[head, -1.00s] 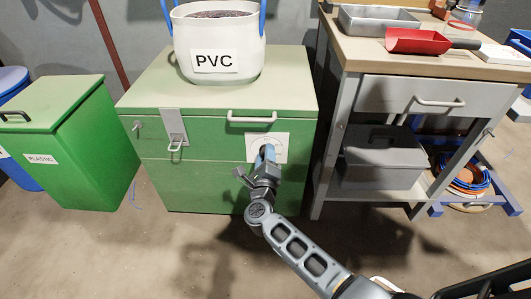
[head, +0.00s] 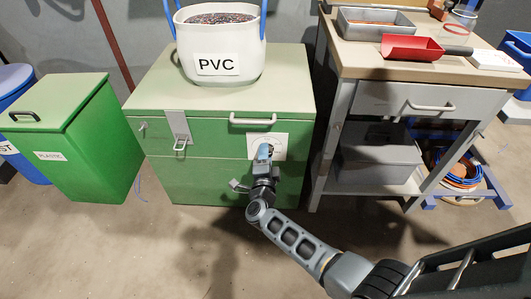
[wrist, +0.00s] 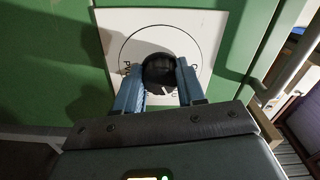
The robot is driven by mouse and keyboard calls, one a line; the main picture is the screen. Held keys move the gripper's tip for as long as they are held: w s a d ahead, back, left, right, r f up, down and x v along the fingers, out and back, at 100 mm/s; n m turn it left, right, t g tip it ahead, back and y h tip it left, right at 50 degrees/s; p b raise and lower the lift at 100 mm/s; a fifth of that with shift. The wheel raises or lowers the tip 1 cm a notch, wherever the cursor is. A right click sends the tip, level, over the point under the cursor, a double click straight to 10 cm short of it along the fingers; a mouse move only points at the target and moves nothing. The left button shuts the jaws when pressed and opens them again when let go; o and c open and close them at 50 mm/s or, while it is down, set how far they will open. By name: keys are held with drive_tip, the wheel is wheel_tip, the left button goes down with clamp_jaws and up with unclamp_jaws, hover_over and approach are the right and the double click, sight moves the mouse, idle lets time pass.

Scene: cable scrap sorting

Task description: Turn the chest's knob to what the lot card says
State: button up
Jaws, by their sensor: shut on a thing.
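The green chest (head: 190,182) stands on the floor with a white dial plate (head: 281,142) on its front. In the wrist view the plate (wrist: 205,28) carries a black ring and printed letters, partly hidden by my fingers. The round black knob (wrist: 159,72) sits at the ring's middle, between my gripper's (wrist: 160,82) two blue fingers, which are closed on it. In the head view my gripper (head: 264,153) reaches the plate from the front and hides the knob. I cannot make out the lot card's text in any view.
A white PVC tub (head: 219,40) with blue handles stands on the chest's lid. A metal hasp (head: 177,126) hangs on its front. A green plastic bin (head: 75,135) stands left. A workbench (head: 350,58) with a red scoop (head: 412,47) stands close on the right. The floor in front is clear.

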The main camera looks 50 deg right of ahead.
drive_tip(key=shift+n, duration=0.3)
idle(0.4)
drive_tip(key=o, duration=1.1)
drive_tip(key=shift+c, duration=0.2)
drive_tip(key=p+v, duration=0.2)
drive_tip(key=v, duration=0.5)
drive_tip(key=shift+s+a, duration=0.25)
drive_tip(key=shift+a, duration=0.05)
